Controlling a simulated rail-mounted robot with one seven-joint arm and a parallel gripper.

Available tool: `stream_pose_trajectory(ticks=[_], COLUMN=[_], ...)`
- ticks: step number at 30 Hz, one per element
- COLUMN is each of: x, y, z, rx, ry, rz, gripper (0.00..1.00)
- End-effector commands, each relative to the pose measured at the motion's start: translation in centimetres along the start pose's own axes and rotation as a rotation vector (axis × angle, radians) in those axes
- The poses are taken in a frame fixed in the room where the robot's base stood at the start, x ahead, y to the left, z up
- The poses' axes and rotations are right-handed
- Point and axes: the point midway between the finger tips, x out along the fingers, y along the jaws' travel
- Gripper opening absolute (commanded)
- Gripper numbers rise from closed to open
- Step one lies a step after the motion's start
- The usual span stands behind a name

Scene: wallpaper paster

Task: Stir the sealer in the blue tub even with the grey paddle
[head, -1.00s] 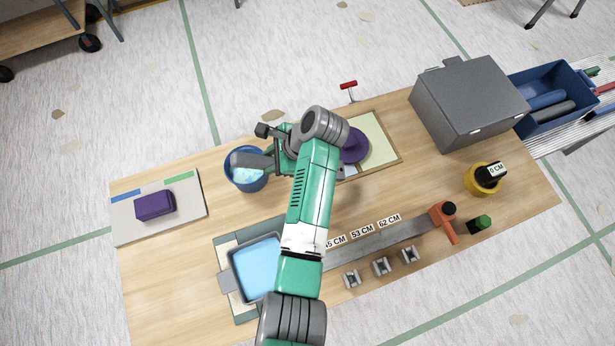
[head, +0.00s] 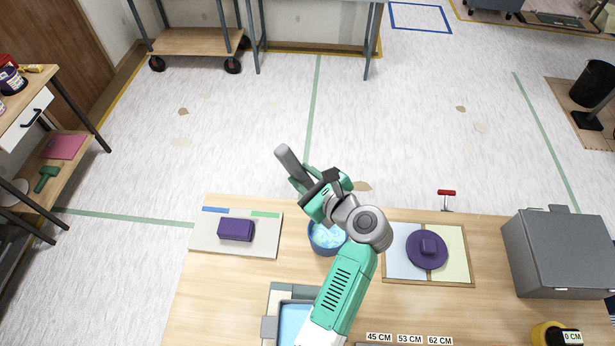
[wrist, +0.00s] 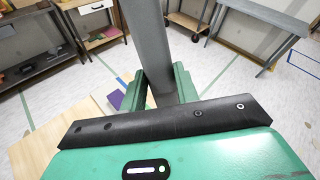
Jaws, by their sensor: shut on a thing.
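The blue tub (head: 314,246) stands on the wooden bench, partly hidden behind my arm in the head view. The sealer (head: 327,236) in it looks light blue with paler patches. My gripper (head: 303,183) is shut on the grey paddle (head: 287,157), beyond the tub and apart from it in the picture. The paddle sticks out from the jaws, tilted up and to the left. In the wrist view the paddle (wrist: 150,40) rises between the two green fingers (wrist: 159,88); its far end is cut off.
A board with a purple block (head: 236,229) lies left of the tub. A framed panel with a purple round tool (head: 427,249) lies right, beside a grey box (head: 560,255). A blue-lined tray (head: 292,325) is in front. Open floor lies beyond the bench.

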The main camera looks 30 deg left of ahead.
Motion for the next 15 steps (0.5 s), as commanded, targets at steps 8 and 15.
stream_pose_trajectory(ticks=[8, 15], x=[2.1, 3.1], y=[2.0, 3.0], z=[-2.1, -4.0], rx=[0.0, 0.001], ry=[0.001, 0.001], rz=[0.002, 0.0], gripper=[0.01, 0.01])
